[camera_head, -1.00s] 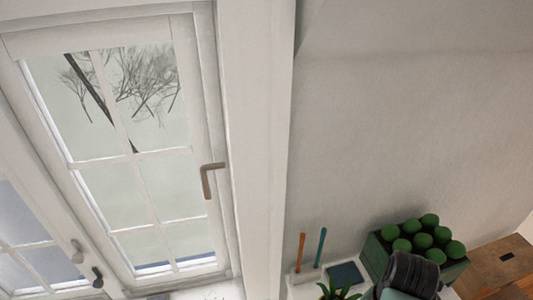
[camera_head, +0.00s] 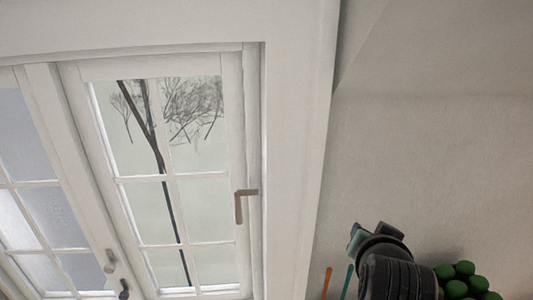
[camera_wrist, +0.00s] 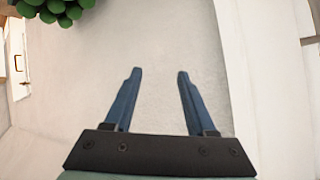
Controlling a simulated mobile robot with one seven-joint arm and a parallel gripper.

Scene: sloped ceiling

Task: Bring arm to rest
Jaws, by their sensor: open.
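My gripper (camera_wrist: 159,74) shows in the wrist view with its two blue fingers apart and nothing between them. Bare pale wall lies beyond the fingertips. In the head view, dark rounded links of my arm rise at the bottom right, in front of the wall. Part of the gripper end shows at the top of them, but its fingers cannot be made out there.
Green balls (camera_head: 468,280) sit at the bottom right, right of my arm; they also show in the wrist view (camera_wrist: 57,8). An orange stick (camera_head: 327,283) and a teal stick (camera_head: 347,282) stand left of the arm. A white-framed window (camera_head: 172,185) fills the left.

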